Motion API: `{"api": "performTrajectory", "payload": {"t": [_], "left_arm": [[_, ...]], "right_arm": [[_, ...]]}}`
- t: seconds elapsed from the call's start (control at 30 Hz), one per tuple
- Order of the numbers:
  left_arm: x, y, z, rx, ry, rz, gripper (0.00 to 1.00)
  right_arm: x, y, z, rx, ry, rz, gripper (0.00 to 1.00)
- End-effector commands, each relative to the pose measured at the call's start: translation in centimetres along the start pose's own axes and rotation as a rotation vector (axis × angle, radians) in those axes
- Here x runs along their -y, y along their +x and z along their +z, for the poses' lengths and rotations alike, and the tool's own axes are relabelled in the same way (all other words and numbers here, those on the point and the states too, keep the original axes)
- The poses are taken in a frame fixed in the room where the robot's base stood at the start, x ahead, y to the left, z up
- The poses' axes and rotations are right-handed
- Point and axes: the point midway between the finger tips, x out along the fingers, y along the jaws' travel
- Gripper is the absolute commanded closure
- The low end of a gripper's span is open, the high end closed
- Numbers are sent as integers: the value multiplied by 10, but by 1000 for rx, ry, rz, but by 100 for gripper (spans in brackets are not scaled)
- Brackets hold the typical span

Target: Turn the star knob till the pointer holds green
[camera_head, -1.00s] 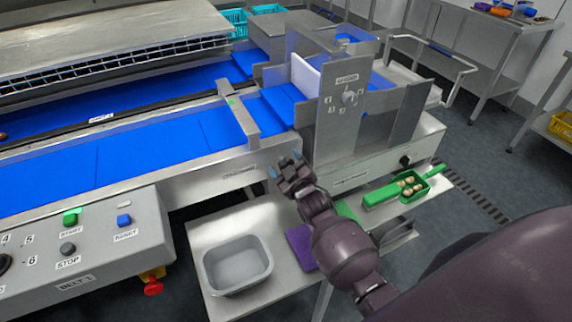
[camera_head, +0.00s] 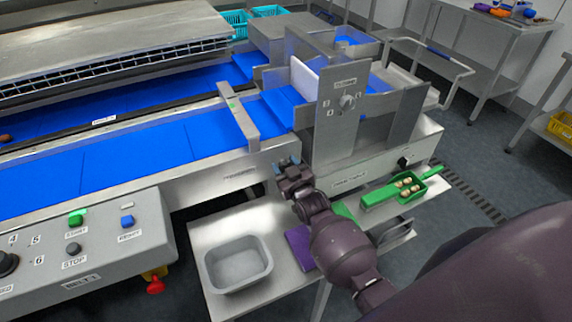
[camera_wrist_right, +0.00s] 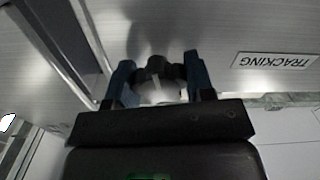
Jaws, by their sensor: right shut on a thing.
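My right gripper (camera_head: 287,163) is at the front side of the blue belt's steel frame. In the right wrist view its two blue fingers (camera_wrist_right: 161,80) are closed on either side of the dark star knob (camera_wrist_right: 159,68), which sits against the steel panel beside a TRACKING label (camera_wrist_right: 275,61). In the head view the gripper hides the knob. My left gripper is not in view.
A numbered dial (camera_head: 346,102) is on the upright steel plate above right. The control box (camera_head: 125,262) is at left.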

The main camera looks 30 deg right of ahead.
Motion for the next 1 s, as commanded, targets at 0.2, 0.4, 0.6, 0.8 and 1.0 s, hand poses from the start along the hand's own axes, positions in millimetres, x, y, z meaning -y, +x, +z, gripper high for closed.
{"api": "performTrajectory", "payload": {"t": [0.2,0.4,0.6,0.8,1.0], "left_arm": [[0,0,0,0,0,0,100],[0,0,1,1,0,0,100],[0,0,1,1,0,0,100],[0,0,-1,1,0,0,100],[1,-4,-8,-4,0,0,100]], "right_arm": [[0,0,0,-3,2,0,75],[0,0,0,-2,1,0,27],[0,0,0,-2,0,0,26],[-1,0,-7,-2,0,0,26],[-7,0,-39,-5,-1,0,26]]}}
